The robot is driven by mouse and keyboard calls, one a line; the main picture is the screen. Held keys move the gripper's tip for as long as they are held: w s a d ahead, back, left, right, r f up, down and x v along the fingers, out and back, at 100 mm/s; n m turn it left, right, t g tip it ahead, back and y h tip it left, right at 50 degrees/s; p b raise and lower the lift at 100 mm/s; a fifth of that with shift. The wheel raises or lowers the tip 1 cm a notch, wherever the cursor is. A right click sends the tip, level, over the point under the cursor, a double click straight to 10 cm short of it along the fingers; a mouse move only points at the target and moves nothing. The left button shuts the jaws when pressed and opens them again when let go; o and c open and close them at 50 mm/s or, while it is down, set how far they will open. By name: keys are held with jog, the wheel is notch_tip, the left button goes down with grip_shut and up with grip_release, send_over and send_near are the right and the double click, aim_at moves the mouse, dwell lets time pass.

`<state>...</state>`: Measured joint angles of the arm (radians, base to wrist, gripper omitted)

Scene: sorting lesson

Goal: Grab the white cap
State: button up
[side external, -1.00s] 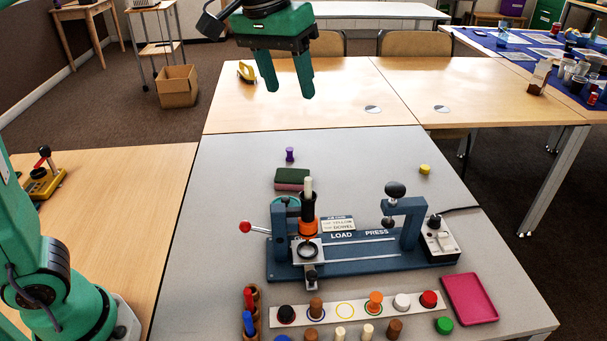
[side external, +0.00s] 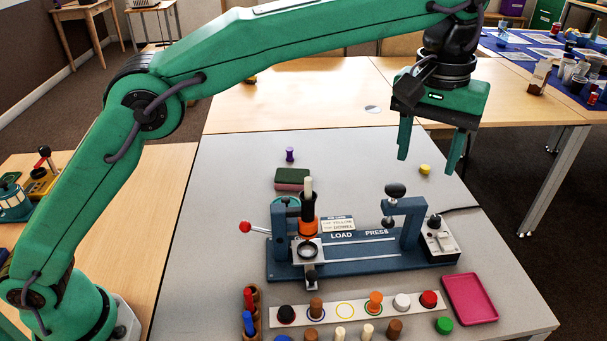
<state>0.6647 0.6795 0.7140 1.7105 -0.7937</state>
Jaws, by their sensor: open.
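The white cap (side external: 402,301) sits on the white strip (side external: 460,295) at the front of the grey table, between an orange piece (side external: 375,301) and a red cap (side external: 429,299). My gripper (side external: 429,166) is open and empty, with its fingers pointing down. It hangs above the right back part of the grey table, well behind and above the white cap. Nothing hides the cap.
A blue press fixture (side external: 350,268) with upright posts stands between the back of the table and the strip. A pink tray (side external: 469,298) lies right of the strip. A yellow cap (side external: 425,169) lies near my gripper in the picture.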

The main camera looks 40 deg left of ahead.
jog(key=shift+d+f, duration=1.3)
jog(key=shift+d, duration=0.6)
send_over(403, 300)
notch_tip(403, 300, down, 24)
jog(key=shift+d, duration=0.15)
jog(key=shift+f, duration=0.1)
jog(key=shift+f, duration=2.45)
jog(key=shift+c, duration=0.4)
jog(key=c, duration=1)
